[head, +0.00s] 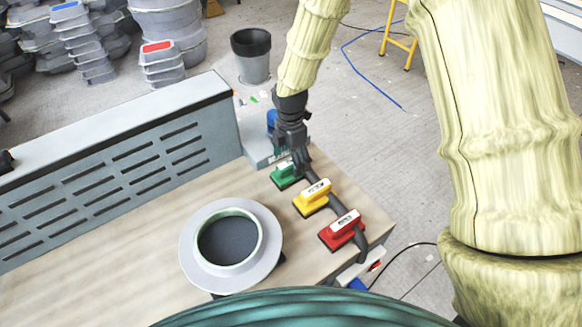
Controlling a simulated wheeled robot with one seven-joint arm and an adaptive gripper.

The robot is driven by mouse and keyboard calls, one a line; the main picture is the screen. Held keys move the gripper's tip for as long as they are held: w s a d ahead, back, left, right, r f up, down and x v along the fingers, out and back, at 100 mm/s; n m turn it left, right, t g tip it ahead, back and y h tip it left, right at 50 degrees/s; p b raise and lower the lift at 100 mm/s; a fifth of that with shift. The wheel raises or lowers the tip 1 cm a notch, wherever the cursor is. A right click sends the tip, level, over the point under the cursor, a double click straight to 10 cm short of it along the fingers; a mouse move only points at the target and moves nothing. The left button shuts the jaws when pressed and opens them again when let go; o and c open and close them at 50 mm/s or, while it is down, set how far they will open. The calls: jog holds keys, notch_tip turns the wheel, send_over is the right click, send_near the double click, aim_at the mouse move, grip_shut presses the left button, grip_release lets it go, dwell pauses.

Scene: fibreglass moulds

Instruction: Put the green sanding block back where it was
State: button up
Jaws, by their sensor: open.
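The green sanding block (284,177) sits on the wooden bench top (130,240) near its far right corner. It is at the back end of a row with a yellow sanding block (313,199) and a red sanding block (341,232). My gripper (301,166) points down at the green block, at its right side in the picture, and partly hides it. The gripper is open. I cannot tell whether its fingers touch the block or stand around it.
A round grey mould with a pale green rim (188,246) stands left of the blocks. A slotted grey panel (120,165) runs along the bench's back. A dark hose or strip passes right of the blocks. A grey bucket (254,68) stands on the floor. The bench left of the mould is clear.

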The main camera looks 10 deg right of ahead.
aim_at(291, 161)
jog(key=shift+r+b, duration=1)
jog(key=shift+r, duration=2.3)
jog(key=shift+d, duration=0.1)
